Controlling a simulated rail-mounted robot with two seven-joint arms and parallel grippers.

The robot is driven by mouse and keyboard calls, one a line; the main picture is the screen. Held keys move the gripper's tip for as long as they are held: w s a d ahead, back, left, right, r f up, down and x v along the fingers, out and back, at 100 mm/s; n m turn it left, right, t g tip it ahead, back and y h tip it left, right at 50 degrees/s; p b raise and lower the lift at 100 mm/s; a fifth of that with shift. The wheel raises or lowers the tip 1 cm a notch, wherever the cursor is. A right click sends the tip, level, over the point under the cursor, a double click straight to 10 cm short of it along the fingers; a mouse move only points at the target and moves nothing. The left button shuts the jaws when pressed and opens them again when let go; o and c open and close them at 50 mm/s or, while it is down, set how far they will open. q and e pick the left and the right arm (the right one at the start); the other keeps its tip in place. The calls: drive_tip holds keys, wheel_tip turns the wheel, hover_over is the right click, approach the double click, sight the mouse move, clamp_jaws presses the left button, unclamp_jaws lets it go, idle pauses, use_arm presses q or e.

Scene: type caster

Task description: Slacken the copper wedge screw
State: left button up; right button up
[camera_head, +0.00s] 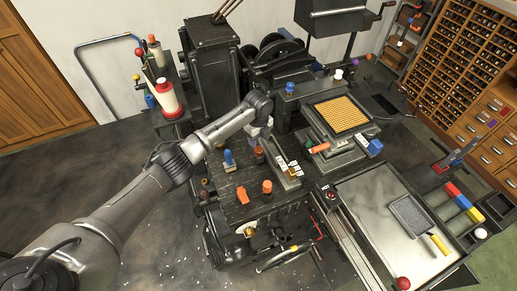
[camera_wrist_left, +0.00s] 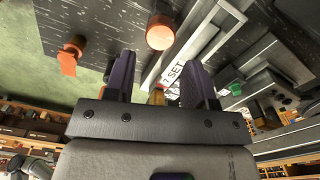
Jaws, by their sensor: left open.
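I cannot tell for sure which part is the copper wedge screw. A copper-orange knob (camera_head: 267,187) stands on the dark machine table in the head view, with an orange lever-like piece (camera_head: 242,196) beside it. In the left wrist view a round orange knob (camera_wrist_left: 160,33) lies beyond the fingers and an orange piece (camera_wrist_left: 71,55) is at upper left. My left gripper (camera_wrist_left: 155,70) is open, its two dark purple fingers apart. A small brass-yellow part (camera_wrist_left: 157,97) shows between them, partly hidden. In the head view the left gripper (camera_head: 259,135) hangs over the table's back edge, its fingertips unclear.
A metal block with white labels (camera_head: 293,169) sits right of the knobs. A blue knob (camera_head: 228,159) and a dark red knob (camera_head: 259,154) stand nearby. An orange-handled tool (camera_head: 320,148) and a gold grid plate (camera_head: 341,114) are further right. The table's front left is clear.

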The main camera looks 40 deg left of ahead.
sight(259, 149)
use_arm(q)
wheel_tip(259, 149, down, 5)
drive_tip(key=shift+f, duration=0.95)
drive_tip(key=c, duration=0.6)
drive_tip(key=shift+c, duration=0.2)
drive_tip(key=shift+r+n, duration=0.1)
drive_tip(key=shift+n, duration=0.2)
